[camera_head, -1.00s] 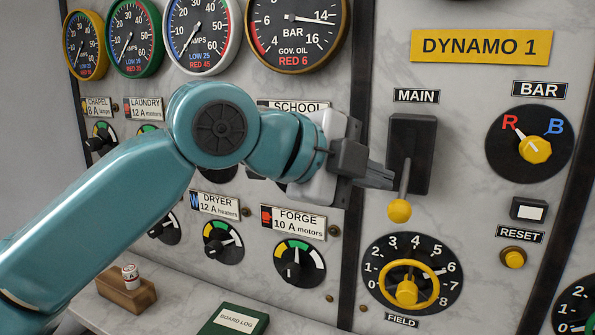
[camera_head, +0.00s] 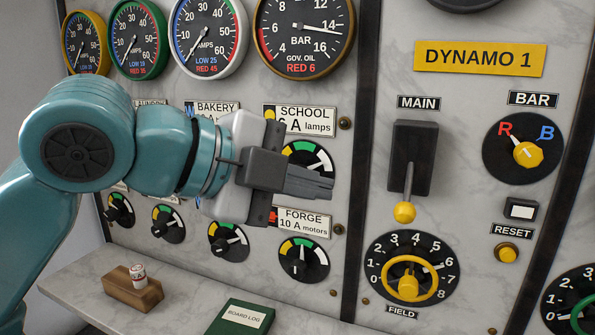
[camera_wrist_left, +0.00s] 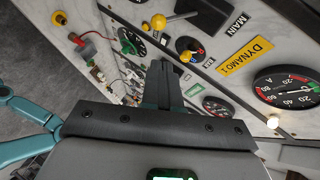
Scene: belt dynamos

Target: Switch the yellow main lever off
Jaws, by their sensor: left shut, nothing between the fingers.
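The main lever (camera_head: 405,212) has a yellow ball knob on a metal stem. It hangs down from a dark rectangular housing (camera_head: 413,158) under the MAIN label. The lever's knob also shows at the top of the left wrist view (camera_wrist_left: 158,22). My left gripper (camera_head: 326,188) is shut and empty, in front of the panel left of the lever. Its fingertips point right and are clearly apart from the knob. The shut fingers also show in the left wrist view (camera_wrist_left: 166,78). My right gripper is not in view.
Below the lever is the FIELD dial (camera_head: 431,247) with a yellow handwheel. Right of it are the BAR selector (camera_head: 528,154) and the RESET button (camera_head: 506,252). A green board log (camera_head: 240,318) and a wooden block (camera_head: 130,294) with a small can lie on the ledge.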

